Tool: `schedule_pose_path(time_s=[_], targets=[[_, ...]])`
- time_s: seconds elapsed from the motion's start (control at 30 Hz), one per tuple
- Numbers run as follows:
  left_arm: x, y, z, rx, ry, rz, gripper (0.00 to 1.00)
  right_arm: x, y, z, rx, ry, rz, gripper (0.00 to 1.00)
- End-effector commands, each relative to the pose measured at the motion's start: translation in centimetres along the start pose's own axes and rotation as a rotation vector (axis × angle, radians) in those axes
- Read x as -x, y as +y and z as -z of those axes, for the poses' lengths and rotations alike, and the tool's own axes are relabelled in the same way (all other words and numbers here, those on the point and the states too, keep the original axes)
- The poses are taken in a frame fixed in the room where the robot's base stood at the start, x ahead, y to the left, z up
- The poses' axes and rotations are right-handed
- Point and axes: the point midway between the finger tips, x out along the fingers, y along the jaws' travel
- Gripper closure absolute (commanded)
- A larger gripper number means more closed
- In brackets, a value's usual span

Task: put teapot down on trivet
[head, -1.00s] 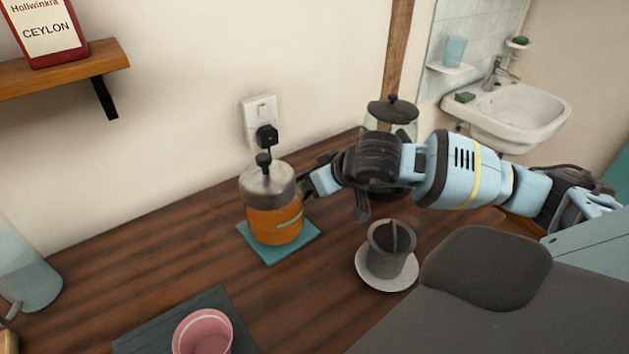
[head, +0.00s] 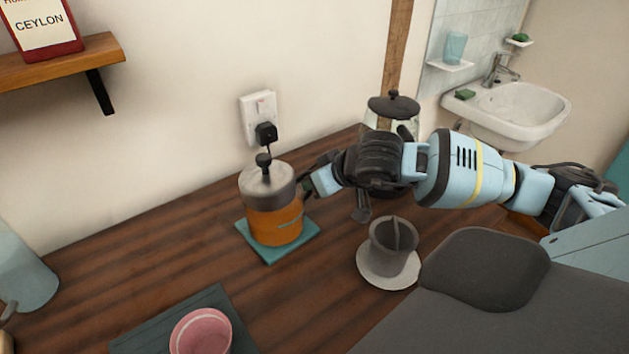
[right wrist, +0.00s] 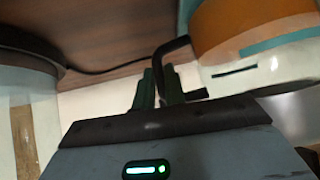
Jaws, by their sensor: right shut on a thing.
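The teapot (head: 275,222) is a rounded orange pot with a grey upper part and a black knob. In the head view it stands upright at the teal trivet (head: 268,254), over its middle. Whether its base touches the trivet cannot be told for certain. My right gripper (head: 310,187) is at the teapot's right side. In the right wrist view the gripper's fingers (right wrist: 158,88) are shut on the teapot's dark handle (right wrist: 170,52), with the orange body (right wrist: 255,25) beside them at the upper right. My left gripper is not in view.
A grey cup (head: 394,240) on a white saucer (head: 388,275) stands right of the trivet. A pink cup (head: 200,335) sits on a dark mat (head: 135,340) in front. A glass jar (head: 393,106) stands behind my right arm. A blue jug (head: 25,275) is at the left.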

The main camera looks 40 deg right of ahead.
Motion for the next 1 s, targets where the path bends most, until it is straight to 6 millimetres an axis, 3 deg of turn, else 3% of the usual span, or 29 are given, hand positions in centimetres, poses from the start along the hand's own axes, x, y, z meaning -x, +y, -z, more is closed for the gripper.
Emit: schedule_pose_path(time_s=[0.17,0.2,0.37,0.73,1.0], targets=[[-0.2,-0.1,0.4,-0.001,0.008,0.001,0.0,0.2,-0.1,0.3,-0.002,0.009,0.002,1.0],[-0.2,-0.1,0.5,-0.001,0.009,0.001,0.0,0.2,0.0,0.3,-0.002,0.008,0.002,0.83],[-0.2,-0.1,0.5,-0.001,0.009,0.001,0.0,0.1,0.0,0.2,-0.001,0.005,0.001,0.63],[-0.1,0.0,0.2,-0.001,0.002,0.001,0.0,0.2,0.1,-0.1,0.002,-0.002,-0.002,0.63],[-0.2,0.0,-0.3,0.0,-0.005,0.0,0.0,3.9,0.2,0.0,0.005,0.001,-0.004,0.63]])
